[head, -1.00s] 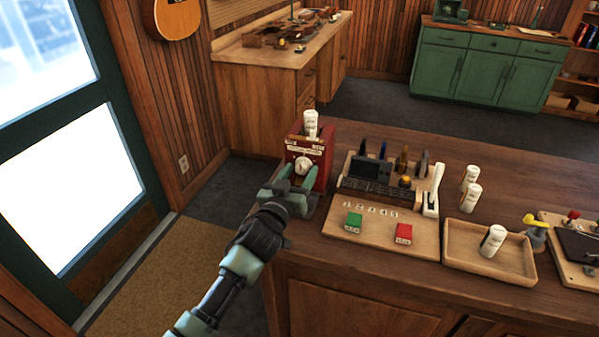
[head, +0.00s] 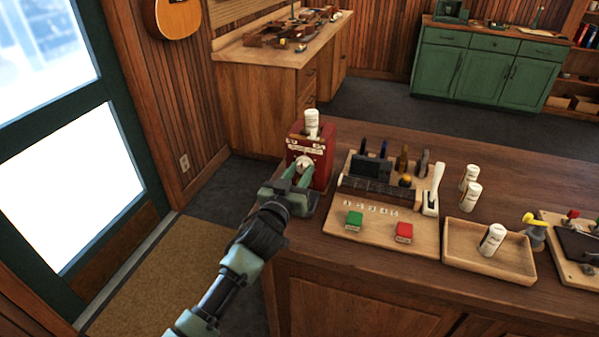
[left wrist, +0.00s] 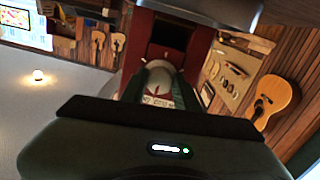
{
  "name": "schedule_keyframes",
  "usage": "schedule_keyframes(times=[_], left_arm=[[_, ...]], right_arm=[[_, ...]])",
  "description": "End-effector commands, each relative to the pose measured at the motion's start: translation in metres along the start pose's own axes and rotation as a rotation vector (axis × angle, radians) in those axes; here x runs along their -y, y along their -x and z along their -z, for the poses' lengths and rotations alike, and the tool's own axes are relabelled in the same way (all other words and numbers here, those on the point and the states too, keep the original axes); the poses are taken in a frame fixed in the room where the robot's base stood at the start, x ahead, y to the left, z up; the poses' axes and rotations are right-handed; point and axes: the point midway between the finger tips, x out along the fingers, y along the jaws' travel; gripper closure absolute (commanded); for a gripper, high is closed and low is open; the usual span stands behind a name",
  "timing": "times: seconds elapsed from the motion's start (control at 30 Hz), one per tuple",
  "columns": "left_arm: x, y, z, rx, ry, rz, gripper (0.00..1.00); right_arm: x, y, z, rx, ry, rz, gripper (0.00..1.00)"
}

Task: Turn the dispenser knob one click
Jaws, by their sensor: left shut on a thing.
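The red dispenser (head: 322,168) stands at the left end of the wooden counter, with a white bottle (head: 312,122) upright on its top. Its pale round knob (head: 304,163) is on the front face. My left gripper (head: 302,171) reaches in from the front and is shut on the knob, one finger on each side. In the left wrist view the pale knob (left wrist: 160,76) sits between the fingers, against the red dispenser body (left wrist: 192,62). The gripper hides part of the knob and the lower front. My right gripper is not in view.
Right of the dispenser is a wooden board (head: 375,238) with a dark device, a white lever, a green block (head: 354,220) and a red block (head: 404,232). Farther right, a wooden tray (head: 462,259) holds a white bottle (head: 492,239). Two more bottles stand behind it.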

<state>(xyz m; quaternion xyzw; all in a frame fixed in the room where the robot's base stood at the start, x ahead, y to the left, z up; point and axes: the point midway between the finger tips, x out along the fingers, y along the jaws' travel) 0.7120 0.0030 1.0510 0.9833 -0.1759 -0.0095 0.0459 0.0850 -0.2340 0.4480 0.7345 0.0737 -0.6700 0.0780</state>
Motion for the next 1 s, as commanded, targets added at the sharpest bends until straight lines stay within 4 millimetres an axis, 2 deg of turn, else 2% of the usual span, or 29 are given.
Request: schedule_keyframes(times=[1.0], left_arm=[[0.0,-0.001,0.008,0.023,-0.836,0.007,1.0]], right_arm=[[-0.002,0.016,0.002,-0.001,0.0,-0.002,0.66]])
